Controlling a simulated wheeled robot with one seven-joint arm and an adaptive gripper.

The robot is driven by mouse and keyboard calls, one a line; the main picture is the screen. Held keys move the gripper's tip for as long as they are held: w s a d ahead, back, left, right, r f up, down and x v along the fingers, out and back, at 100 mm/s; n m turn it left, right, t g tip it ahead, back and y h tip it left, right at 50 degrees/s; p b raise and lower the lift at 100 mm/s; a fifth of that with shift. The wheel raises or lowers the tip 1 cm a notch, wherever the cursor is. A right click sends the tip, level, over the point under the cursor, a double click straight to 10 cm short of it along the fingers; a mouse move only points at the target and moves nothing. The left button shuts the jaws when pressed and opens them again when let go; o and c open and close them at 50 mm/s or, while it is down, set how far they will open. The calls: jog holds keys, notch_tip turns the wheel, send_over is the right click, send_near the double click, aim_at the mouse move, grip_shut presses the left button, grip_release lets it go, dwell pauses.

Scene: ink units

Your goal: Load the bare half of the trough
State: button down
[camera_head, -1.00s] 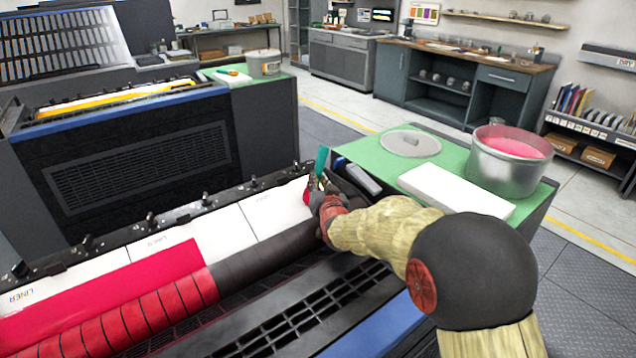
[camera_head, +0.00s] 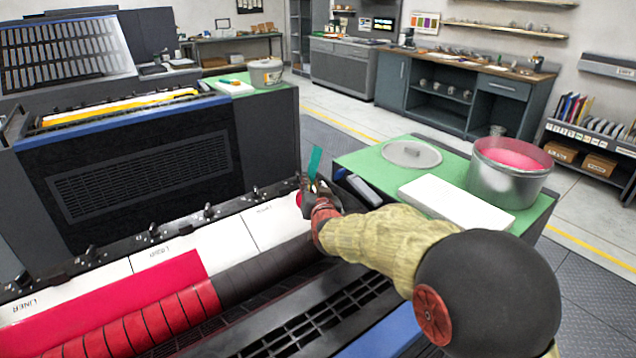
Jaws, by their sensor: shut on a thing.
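The trough (camera_head: 265,229) runs along the front machine, lined with white. Its left part holds magenta ink (camera_head: 130,293) above red roller segments; its right part shows bare white liner beside a dark roller (camera_head: 265,268). My gripper (camera_head: 309,190) is over the trough's right end, shut on a teal-handled tool (camera_head: 316,163) that stands roughly upright. A small magenta patch (camera_head: 299,199) shows just left of the fingers; the tool's lower end is mostly hidden by the hand. A metal pot of pink ink (camera_head: 510,172) stands on the green bench top at right.
Dark clamps line the trough's back edge. A slotted grating (camera_head: 300,325) lies in front. Another machine with yellow ink (camera_head: 120,106) stands behind.

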jog(key=s+a+f, duration=0.3)
jog(key=s+a, duration=0.2)
jog(key=a, duration=0.3)
jog(key=shift+s+b, duration=0.25)
jog(key=shift+b, duration=0.05)
dwell(0.6)
jog(key=shift+a+f+b, duration=0.1)
jog(key=shift+f+b, duration=0.4)
jog(key=shift+f, duration=0.4)
dwell(0.5)
dwell(0.6)
notch_tip(320, 180, up, 4)
jog(key=p, duration=0.2)
jog(key=shift+r+p, duration=0.25)
jog(key=shift+p, duration=0.15)
